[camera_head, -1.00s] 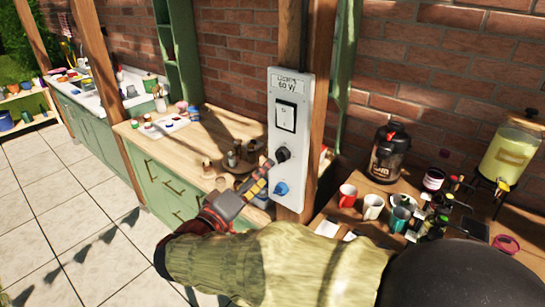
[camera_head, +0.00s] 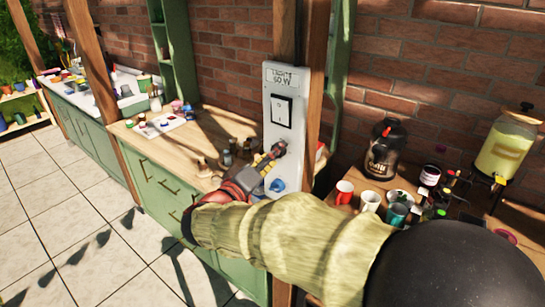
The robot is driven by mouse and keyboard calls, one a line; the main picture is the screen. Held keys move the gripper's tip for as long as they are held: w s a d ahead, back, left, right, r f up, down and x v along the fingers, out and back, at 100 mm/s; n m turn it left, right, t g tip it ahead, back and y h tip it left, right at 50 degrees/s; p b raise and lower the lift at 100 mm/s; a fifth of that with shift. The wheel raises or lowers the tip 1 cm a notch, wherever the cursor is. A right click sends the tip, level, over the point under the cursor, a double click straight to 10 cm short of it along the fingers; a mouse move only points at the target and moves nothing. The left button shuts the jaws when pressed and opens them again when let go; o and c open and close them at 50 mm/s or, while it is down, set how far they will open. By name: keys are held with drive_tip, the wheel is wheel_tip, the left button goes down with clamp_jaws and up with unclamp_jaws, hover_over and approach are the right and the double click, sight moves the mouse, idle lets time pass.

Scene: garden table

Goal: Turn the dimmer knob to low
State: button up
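A pale control panel (camera_head: 297,84) is fixed to a wooden post and carries a label at the top with small, hard-to-read writing. Below the label is a white rocker switch in a black frame (camera_head: 281,110).
A wooden counter (camera_head: 215,125) with small jars and a paint tray (camera_head: 160,123) stands left of the panel. On the right, a table holds a dark jar (camera_head: 385,152), mugs (camera_head: 370,201) and a drink dispenser (camera_head: 508,148). My sleeved arm crosses the lower middle.

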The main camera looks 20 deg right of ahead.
drive_tip(key=shift+c, duration=0.2)
drive_tip(key=c, duration=1.1)
drive_tip(key=shift+n, duration=0.4)
drive_tip(key=n+g+p, duration=0.1)
drive_tip(key=n+p, duration=0.7)
drive_tip(key=p, duration=0.1)
drive_tip(key=n+g+p, duration=0.1)
drive_tip(key=n+p, duration=0.7)
drive_tip(key=shift+w+a+r+p, duration=0.15)
drive_tip(key=shift+r+p, duration=0.05)
drive_tip(key=shift+p, duration=0.15)
drive_tip(key=shift+f, duration=0.1)
drive_tip(key=o, duration=1.1)
